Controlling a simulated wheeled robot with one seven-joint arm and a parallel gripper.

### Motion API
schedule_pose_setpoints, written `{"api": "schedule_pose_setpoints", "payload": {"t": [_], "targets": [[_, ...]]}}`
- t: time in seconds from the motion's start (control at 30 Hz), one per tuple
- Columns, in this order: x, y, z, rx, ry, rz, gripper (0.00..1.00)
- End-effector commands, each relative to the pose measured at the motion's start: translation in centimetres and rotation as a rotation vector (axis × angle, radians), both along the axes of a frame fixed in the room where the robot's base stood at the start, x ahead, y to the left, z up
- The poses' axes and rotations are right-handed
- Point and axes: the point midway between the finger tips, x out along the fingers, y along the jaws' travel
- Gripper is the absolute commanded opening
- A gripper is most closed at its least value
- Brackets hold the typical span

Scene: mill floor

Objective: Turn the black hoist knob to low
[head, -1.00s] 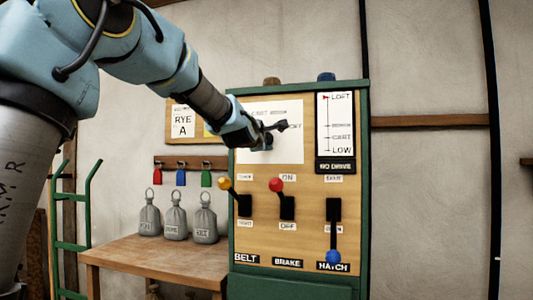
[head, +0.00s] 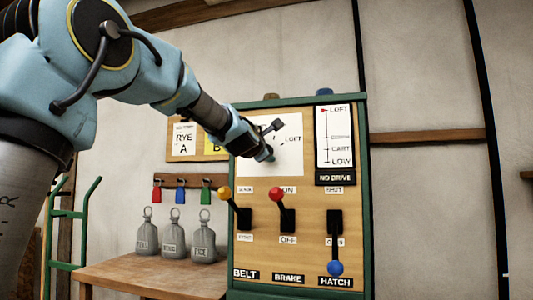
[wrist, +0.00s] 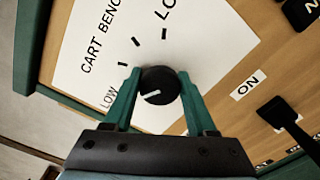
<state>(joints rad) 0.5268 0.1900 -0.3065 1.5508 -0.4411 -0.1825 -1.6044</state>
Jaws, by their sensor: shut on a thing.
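The black hoist knob (wrist: 162,84) sits on a white label plate (wrist: 215,45) and carries a white pointer line. My gripper (wrist: 158,78) is shut on the knob, with one green finger on each side. The pointer line is on the knob's left side in the wrist view, toward the word LOW (wrist: 110,98). The mark beside LOW seems hidden by the left finger. In the head view my gripper (head: 266,153) is at the label plate (head: 292,160) and hides the knob. The gauge (head: 334,135) on the panel has its red pointer at LOFT.
A NO DRIVE sign (head: 335,177) is under the gauge.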

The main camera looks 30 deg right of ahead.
Motion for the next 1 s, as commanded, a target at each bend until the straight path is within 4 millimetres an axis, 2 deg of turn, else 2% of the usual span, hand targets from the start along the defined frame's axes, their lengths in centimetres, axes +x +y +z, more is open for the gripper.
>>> {"api": "schedule_pose_setpoints", "payload": {"t": [0.13, 0.17, 0.37, 0.4, 0.73, 1.0], "targets": [[0.0, -0.1, 0.0, 0.001, 0.0, -0.001, 0.01], [0.0, -0.1, 0.0, 0.001, 0.0, -0.001, 0.6], [0.0, 0.0, 0.0, 0.001, -0.001, 0.0, 0.83], [0.0, 0.0, 0.0, 0.001, -0.001, 0.0, 0.85], [-0.4, 0.4, -0.1, 0.001, -0.002, 0.001, 0.85], [-3.6, 3.5, -0.4, 0.001, -0.007, 0.003, 0.85]]}}
